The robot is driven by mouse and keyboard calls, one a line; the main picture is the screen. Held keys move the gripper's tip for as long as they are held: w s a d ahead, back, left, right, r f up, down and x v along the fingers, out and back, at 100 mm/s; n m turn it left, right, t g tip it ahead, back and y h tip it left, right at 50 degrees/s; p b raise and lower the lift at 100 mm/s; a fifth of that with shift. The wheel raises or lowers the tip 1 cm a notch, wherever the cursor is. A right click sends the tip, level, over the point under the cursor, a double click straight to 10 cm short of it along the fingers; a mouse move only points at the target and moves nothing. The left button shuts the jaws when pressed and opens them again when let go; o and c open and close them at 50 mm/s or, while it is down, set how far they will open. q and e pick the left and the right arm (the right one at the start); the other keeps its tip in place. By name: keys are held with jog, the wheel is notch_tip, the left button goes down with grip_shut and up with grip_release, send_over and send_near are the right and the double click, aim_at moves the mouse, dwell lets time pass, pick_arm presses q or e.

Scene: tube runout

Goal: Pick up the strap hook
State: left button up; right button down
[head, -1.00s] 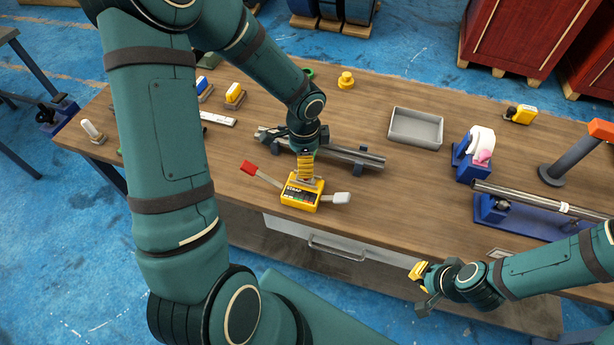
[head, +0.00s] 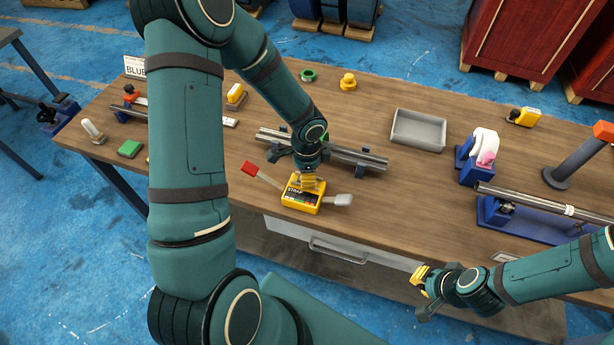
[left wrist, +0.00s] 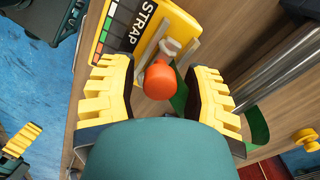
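The yellow STRAP box (head: 303,194) sits near the table's front edge, with a red-ended arm to its left and a grey-ended arm to its right. It also shows in the left wrist view (left wrist: 118,30). There, an orange rounded knob (left wrist: 160,80) on a pale fitting stands beside the box face; it looks like the strap hook's end, though I cannot be sure. My left gripper (head: 310,180) is over the box; in the left wrist view its yellow fingers are open on either side of the knob, with gaps showing. My right gripper (head: 422,282) hangs near the front edge, apart from the box.
Metal rails (head: 352,156) lie just behind the box. A grey tray (head: 418,130), a white tape roll on a blue holder (head: 476,152) and a tube on a blue stand (head: 540,206) are to the right. Small items stand at the left.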

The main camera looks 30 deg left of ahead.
pick_arm(q)
grip_shut()
jog(key=shift+r, duration=0.1)
